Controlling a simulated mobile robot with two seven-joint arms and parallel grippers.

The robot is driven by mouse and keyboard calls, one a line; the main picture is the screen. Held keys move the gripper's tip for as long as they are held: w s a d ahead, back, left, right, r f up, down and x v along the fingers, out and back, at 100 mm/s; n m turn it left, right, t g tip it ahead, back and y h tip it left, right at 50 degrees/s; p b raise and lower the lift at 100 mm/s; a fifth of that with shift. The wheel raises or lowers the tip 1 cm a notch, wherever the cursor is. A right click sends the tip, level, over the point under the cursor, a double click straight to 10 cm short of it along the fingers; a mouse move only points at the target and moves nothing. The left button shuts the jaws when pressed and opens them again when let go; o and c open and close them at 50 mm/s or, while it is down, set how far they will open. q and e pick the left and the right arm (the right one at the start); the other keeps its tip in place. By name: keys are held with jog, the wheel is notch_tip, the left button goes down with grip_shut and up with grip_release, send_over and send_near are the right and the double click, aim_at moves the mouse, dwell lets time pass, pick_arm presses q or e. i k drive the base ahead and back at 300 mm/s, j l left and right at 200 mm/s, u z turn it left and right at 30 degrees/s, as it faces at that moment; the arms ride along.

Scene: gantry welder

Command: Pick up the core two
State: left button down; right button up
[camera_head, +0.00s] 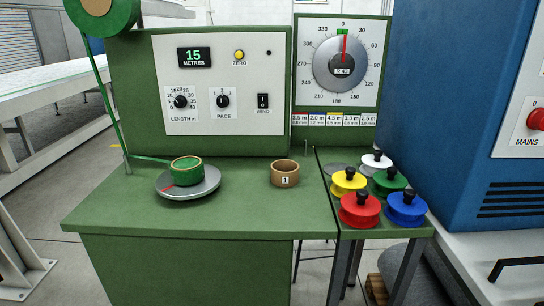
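A brown cardboard core marked "1" (285,174) stands upright on the green bench top, right of centre. A second core (186,171), with a tan rim and green strip around it, sits on a round grey turntable (190,187). A green strip runs to it from the large green roll (104,14) at the upper left. I see no number on this second core and no core marked "2". Neither of my grippers is in view.
The green bench (240,209) has a control panel (224,83) reading 15 metres, and a dial (343,57) stands behind. Red (360,213), blue (407,210), yellow (347,183), green and white knobbed discs crowd the right side table. A blue cabinet (440,110) bounds the right. The bench front is clear.

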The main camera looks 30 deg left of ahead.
aim_at(188, 170)
jog(key=j+u, duration=0.1)
jog(key=u, duration=1.45)
jog(key=i+j, duration=0.3)
jog(key=j, duration=0.25)
jog(key=j+z, duration=0.15)
jog(key=z, duration=0.25)
jog(key=i+j+z, duration=0.1)
jog(key=z, duration=0.35)
jog(key=k+j, duration=0.05)
jog(key=j, duration=0.05)
